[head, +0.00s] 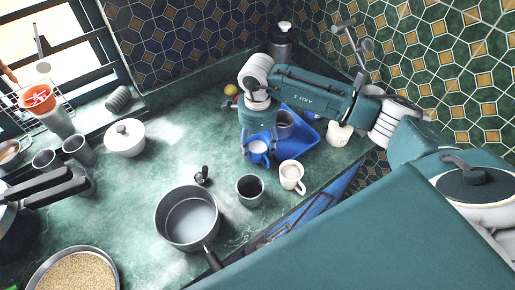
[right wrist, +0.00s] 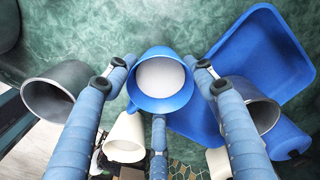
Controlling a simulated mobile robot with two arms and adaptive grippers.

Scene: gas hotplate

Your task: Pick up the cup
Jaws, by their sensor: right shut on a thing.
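A blue cup (head: 258,149) with a pale inside is at my right gripper (head: 257,146), at the front left edge of the blue tray (head: 304,131). In the right wrist view the blue cup (right wrist: 160,92) sits between the fingers of my right gripper (right wrist: 162,70), its opening facing the camera. The gripper is shut on it. The fingers hide part of the cup's side in the head view. I cannot tell whether its base touches the counter. My left gripper is not in view.
A white mug (head: 292,176) and a dark cup (head: 250,187) stand close in front. A grey cup (right wrist: 252,103) is close by on the tray side. A saucepan (head: 188,219) sits front left. The green counter (head: 175,165) is clear left of the cup.

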